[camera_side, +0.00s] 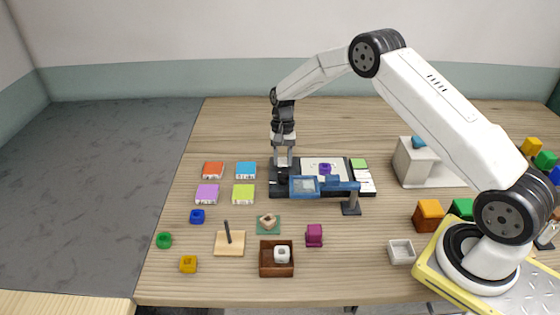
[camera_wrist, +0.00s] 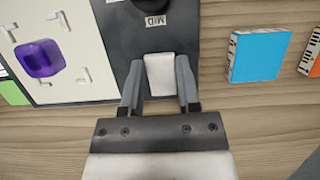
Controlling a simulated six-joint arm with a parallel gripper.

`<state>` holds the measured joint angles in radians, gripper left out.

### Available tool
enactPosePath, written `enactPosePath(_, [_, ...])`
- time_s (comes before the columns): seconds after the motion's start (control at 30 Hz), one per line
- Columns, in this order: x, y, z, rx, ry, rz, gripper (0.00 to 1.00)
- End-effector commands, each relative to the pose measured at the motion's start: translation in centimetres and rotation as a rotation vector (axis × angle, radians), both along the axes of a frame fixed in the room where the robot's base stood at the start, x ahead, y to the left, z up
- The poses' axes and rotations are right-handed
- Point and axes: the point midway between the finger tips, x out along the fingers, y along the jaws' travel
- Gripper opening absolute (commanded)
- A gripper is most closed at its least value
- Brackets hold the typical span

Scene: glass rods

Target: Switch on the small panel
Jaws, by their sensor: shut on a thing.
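A dark panel (camera_wrist: 135,38) with a "MID" label shows in the wrist view. It also shows in the side view (camera_side: 276,191), at the left end of a white board. My gripper (camera_wrist: 160,95) is shut on a white knob (camera_wrist: 160,72), which stands at the panel's edge with one finger on each side. In the side view my gripper (camera_side: 283,164) points down over the panel's far left part. The knob's base is hidden, and I cannot tell its switch position.
A purple block (camera_wrist: 40,58) sits on the white board (camera_wrist: 75,40) beside the panel. A blue-framed stand (camera_side: 305,187) is in front of the panel. A blue tile (camera_side: 246,170) and an orange tile (camera_side: 213,170) lie to the left. Bare wood lies behind.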

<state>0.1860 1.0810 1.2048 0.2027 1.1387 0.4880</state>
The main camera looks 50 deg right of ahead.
Motion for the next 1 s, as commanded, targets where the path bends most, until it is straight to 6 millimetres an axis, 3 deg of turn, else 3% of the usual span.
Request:
enactPosePath(0.23, [0.0, 0.0, 0.1, 0.0, 0.001, -0.001, 0.0])
enactPosePath(0.27, [0.0, 0.0, 0.1, 0.0, 0.001, -0.001, 0.47])
enactPosePath(0.3, [0.0, 0.0, 0.1, 0.0, 0.0, -0.001, 0.6])
enactPosePath(0.37, [0.0, 0.0, 0.0, 0.0, 0.0, -0.001, 0.76])
enactPosePath(0.77, [0.1, -0.1, 0.3, -0.001, -0.001, 0.0, 0.76])
enactPosePath(1.0, [0.5, -0.5, 2.0, -0.001, -0.002, 0.0, 0.76])
